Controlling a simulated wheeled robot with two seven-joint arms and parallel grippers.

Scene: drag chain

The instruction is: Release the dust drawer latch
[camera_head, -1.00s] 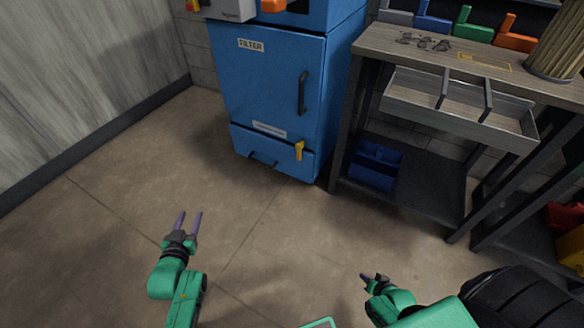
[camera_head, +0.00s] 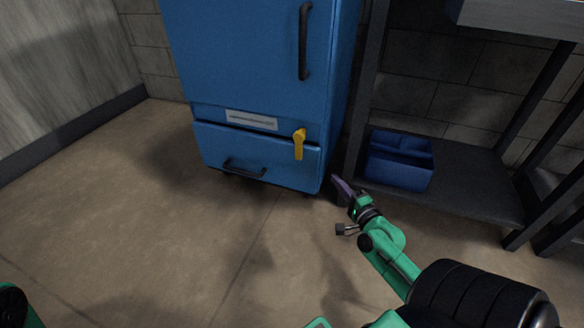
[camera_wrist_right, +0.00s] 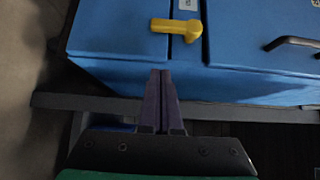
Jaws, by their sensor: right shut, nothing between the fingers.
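The dust drawer (camera_head: 225,152) is the low blue front at the bottom of the blue cabinet, with a black handle (camera_head: 245,168). The yellow latch (camera_head: 299,143) sits at the drawer's upper right and hangs downward across the seam. In the right wrist view the latch (camera_wrist_right: 176,27) lies sideways, beyond the fingertips and apart from them. My right gripper (camera_head: 340,186) is shut and empty, right of the drawer's lower right corner; its purple fingers (camera_wrist_right: 161,80) are together in the wrist view. Of my left arm only a piece shows at the lower left; its gripper is out of view.
The upper cabinet door with its black handle (camera_head: 304,42) is above the drawer. A dark shelf (camera_head: 465,185) bearing a blue bin (camera_head: 398,162) stands close to the right of my right gripper. The floor (camera_head: 180,240) before the cabinet is clear.

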